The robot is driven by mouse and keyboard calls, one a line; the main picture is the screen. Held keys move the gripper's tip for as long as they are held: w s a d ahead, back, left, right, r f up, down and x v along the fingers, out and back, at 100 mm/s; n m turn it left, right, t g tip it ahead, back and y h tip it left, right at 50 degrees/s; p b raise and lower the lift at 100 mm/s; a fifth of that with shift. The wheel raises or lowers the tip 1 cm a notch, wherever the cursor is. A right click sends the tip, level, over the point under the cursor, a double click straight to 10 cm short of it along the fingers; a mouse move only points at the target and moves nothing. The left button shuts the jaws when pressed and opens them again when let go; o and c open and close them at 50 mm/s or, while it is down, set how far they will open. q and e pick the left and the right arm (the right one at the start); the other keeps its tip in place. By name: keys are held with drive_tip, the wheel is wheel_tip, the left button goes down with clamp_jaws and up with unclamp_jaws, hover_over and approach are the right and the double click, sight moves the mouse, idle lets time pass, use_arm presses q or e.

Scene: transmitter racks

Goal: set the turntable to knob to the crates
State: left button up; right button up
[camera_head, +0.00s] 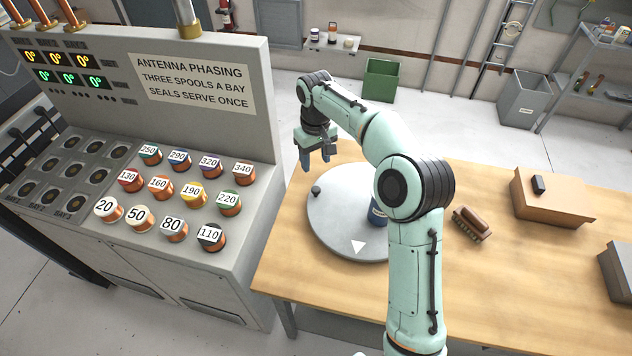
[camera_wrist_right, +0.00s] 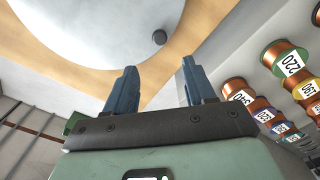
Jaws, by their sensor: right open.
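The turntable (camera_head: 335,232) is a round grey-white disc on the wooden table. Its dark knob (camera_head: 316,190) stands near the rim at the upper left, on the side toward the spool console. A white triangle mark (camera_head: 358,247) lies near the front of the disc. My right gripper (camera_head: 317,168) is open and empty, above and behind the knob, apart from it. In the right wrist view the blue fingers (camera_wrist_right: 160,85) are spread and the knob (camera_wrist_right: 159,37) shows beyond them. A blue container (camera_head: 377,213) on the disc is partly hidden by my right arm. My left gripper is out of view.
The console (camera_head: 255,110) with several numbered spools stands left of the table. Grey (camera_head: 521,97) and green (camera_head: 380,82) bins stand behind.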

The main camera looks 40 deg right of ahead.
sight(316, 188)
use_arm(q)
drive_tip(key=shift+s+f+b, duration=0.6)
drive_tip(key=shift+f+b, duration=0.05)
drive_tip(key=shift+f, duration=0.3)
use_arm(e)
wheel_tip(316, 188, down, 12)
drive_tip(key=shift+r, duration=0.2)
drive_tip(key=shift+c, duration=0.3)
clamp_jaws()
